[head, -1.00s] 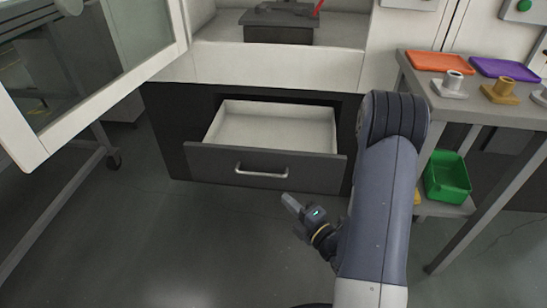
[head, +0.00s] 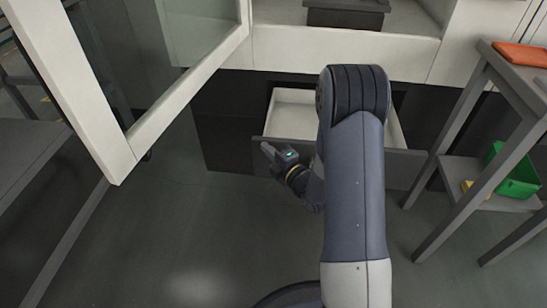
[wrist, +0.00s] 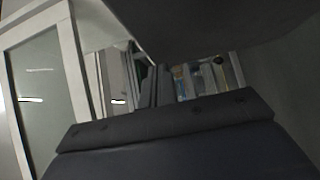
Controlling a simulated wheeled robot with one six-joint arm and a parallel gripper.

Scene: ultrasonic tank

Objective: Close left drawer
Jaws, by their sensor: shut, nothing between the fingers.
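The drawer (head: 404,168) stands open under the white cabinet in the head view. It has a dark front and a pale, empty-looking inside. My arm hides its middle, and the handle does not show now. My gripper (head: 266,149) is shut and empty, in front of the left end of the drawer front. I cannot tell whether it touches the front. The wrist view is dark and tilted, and I cannot make out the drawer in it for certain.
A glass door in a white frame (head: 118,160) swings out at the left. A grey table (head: 522,78) at the right bears an orange tray (head: 522,54), with a green bin (head: 518,181) on its lower shelf. The floor before the drawer is clear.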

